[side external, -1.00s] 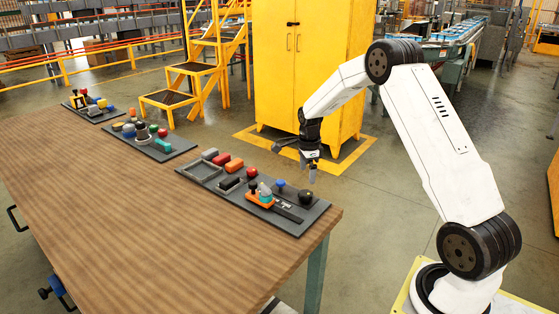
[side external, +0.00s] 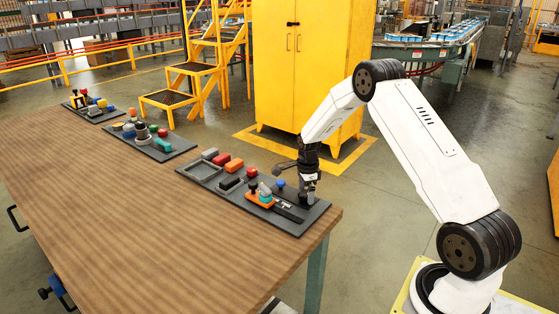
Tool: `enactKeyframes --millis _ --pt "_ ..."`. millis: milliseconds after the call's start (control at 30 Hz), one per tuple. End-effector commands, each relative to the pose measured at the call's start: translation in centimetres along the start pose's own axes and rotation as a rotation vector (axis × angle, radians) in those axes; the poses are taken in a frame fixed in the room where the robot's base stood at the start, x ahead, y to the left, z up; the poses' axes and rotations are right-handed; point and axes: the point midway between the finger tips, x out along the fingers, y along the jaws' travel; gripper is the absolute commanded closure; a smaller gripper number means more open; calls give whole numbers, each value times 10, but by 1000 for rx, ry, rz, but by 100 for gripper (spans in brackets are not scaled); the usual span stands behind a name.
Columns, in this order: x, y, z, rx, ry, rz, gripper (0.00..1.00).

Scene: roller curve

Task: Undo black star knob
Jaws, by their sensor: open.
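My gripper (side external: 307,198) points down over the right end of the nearest dark board (side external: 291,226) on the table. Its jaws are open around or just at the spot of the black star knob, which is hidden behind them, so I cannot tell whether they touch it. A blue knob (side external: 280,184) stands just left of my gripper. A black knob (side external: 253,186) stands farther left, by an orange block with a teal part (side external: 262,196).
Red, orange, grey and black blocks (side external: 233,165) lie on the same board to the left. Two more boards with parts (side external: 155,141) stand farther back. The wooden table top (side external: 150,220) is clear in front. A yellow cabinet (side external: 298,70) stands behind.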

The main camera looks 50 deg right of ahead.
Motion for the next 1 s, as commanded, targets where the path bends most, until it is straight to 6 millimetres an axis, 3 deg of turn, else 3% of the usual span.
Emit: enactKeyframes --millis 167,200,467,1000 --pt "0 0 0 0 0 0 0" --pt "0 0 0 0 0 0 6" --pt "0 0 0 0 0 0 89" --pt "0 0 0 -114 0 0 92"
